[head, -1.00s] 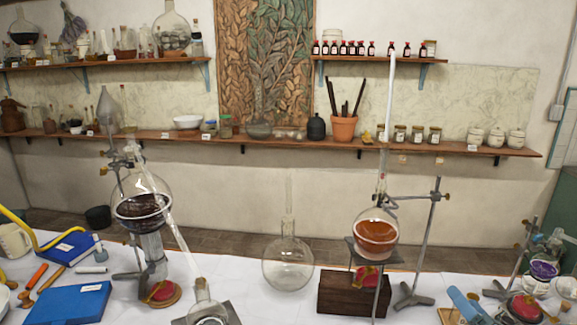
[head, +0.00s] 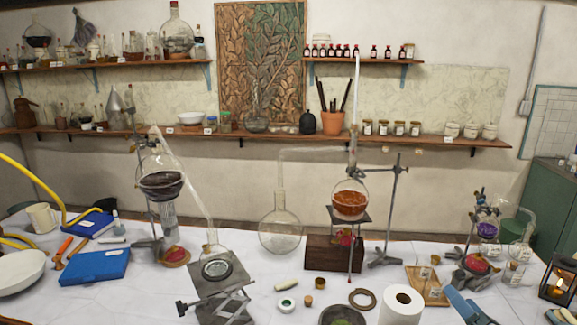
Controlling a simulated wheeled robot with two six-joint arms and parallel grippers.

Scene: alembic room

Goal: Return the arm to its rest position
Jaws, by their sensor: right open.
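My right gripper (head: 466,306) shows at the bottom edge, right of centre, as pale blue parts cut off by the frame. It is open, and I see nothing held in it. It appears in front of the small wooden tray (head: 428,290) and right of the white paper roll (head: 401,304). Most of the right arm is out of frame. My left gripper is not in view.
A jack stand (head: 222,290) stands front centre-left. A round flask (head: 280,233) and a flask of amber liquid (head: 350,203) stand behind. A lit lantern (head: 557,280) is at far right. Bare white cloth lies between the jack and the blue book (head: 95,267).

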